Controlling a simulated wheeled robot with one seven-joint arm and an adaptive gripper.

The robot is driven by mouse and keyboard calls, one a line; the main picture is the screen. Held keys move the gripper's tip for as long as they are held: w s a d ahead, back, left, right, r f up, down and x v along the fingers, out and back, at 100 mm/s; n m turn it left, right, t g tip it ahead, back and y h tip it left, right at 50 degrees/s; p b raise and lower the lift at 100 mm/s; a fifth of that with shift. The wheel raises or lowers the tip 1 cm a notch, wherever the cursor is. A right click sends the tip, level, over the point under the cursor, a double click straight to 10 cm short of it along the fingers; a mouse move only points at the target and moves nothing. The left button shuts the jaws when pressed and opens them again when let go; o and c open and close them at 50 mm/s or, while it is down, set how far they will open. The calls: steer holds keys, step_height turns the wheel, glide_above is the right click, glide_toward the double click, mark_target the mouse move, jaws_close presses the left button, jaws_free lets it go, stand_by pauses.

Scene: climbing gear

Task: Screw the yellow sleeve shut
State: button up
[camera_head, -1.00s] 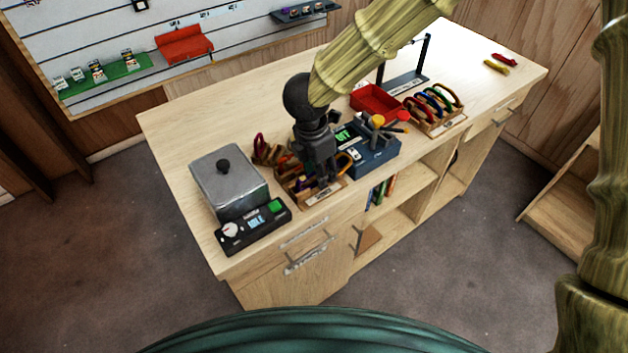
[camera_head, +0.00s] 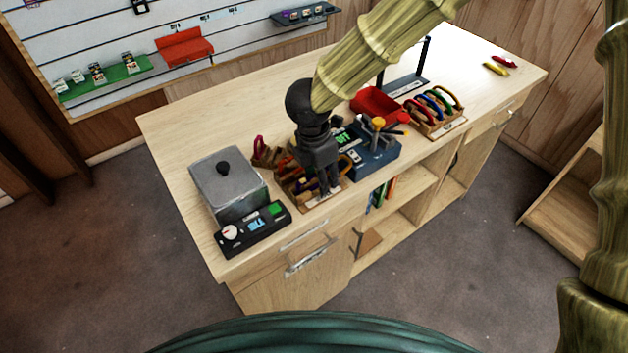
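My gripper (camera_head: 329,190) points down over a labelled wooden rack (camera_head: 322,203) of coloured carabiners near the table's front edge. Its dark fingers are in among the carabiners or just above them; I cannot tell whether they touch one. The gap between the fingers is too small to judge. An orange-yellow loop (camera_head: 350,161) shows just right of the gripper. No yellow sleeve can be made out; my gripper hides part of the rack.
A grey lidded box (camera_head: 228,185) and a black control unit (camera_head: 252,229) stand left. Right are a blue device (camera_head: 374,164) with a yellow knob (camera_head: 378,122), a red tray (camera_head: 376,103) and another carabiner rack (camera_head: 435,124). The table's far right is mostly clear.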

steer(key=shift+s+d, duration=0.25)
steer(key=shift+s, duration=0.1)
steer(key=shift+r+p, duration=1)
steer(key=shift+r, duration=0.35)
steer(key=shift+w, duration=0.1)
stand_by(0.4)
steer(key=shift+w+a, duration=0.45)
steer(key=shift+w, duration=0.1)
steer(key=shift+f+b, duration=0.75)
steer(key=shift+f, duration=0.65)
steer(key=shift+s+d, duration=0.5)
steer(key=shift+s, duration=0.1)
